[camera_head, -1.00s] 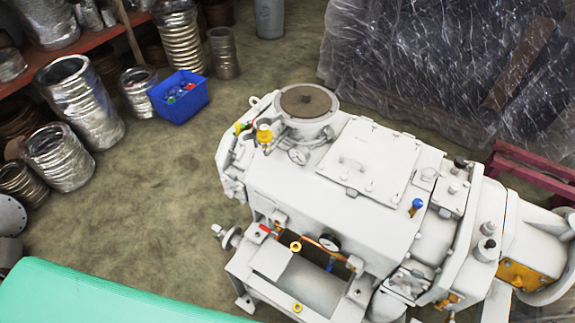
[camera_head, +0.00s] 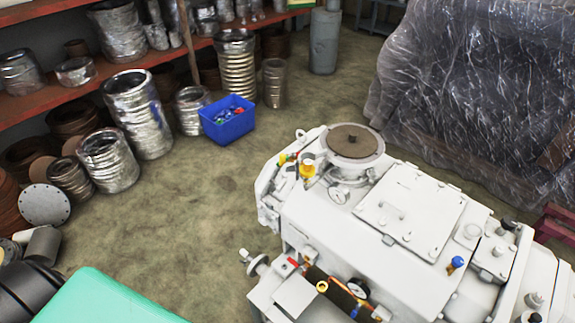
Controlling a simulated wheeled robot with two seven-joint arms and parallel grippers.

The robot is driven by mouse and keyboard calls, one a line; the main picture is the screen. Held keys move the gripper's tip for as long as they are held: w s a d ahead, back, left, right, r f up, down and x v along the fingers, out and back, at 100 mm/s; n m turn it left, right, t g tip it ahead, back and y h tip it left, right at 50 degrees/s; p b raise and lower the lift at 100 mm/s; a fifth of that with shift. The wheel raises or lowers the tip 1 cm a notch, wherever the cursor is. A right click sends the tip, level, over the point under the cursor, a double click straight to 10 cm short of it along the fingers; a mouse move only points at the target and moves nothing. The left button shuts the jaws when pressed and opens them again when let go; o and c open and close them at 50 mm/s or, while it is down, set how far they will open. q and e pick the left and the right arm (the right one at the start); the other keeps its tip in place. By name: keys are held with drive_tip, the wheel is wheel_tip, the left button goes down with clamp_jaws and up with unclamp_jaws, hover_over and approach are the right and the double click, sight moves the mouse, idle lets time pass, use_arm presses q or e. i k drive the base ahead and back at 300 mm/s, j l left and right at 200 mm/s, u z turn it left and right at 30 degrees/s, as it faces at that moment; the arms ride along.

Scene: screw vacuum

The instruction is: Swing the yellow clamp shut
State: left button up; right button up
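The white screw vacuum machine (camera_head: 330,230) stands on the floor at the lower right. A small yellow part (camera_head: 307,170) sits on its top, beside the round port with a brown disc (camera_head: 356,141). It may be the yellow clamp, but it is too small to tell its shape or whether it is open or shut. A brass-yellow ring (camera_head: 322,286) shows on the lower front, near a gauge (camera_head: 358,287). Neither of my grippers is in view.
A blue bin (camera_head: 228,120) with small coloured items stands on the floor behind the machine. Metal cylinders (camera_head: 138,115) and a red-brown shelf (camera_head: 85,70) line the left. A plastic-wrapped stack (camera_head: 470,80) stands at right. A green surface (camera_head: 105,300) is in front. Floor at middle left is clear.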

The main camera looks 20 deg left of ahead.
sight(290, 167)
drive_tip(key=i+j+z, duration=0.1)
drive_tip(key=j+z, duration=0.25)
drive_tip(key=j, duration=0.8)
drive_tip(key=k+j+z, duration=0.1)
drive_tip(key=j+z, duration=0.2)
drive_tip(key=j, duration=0.8)
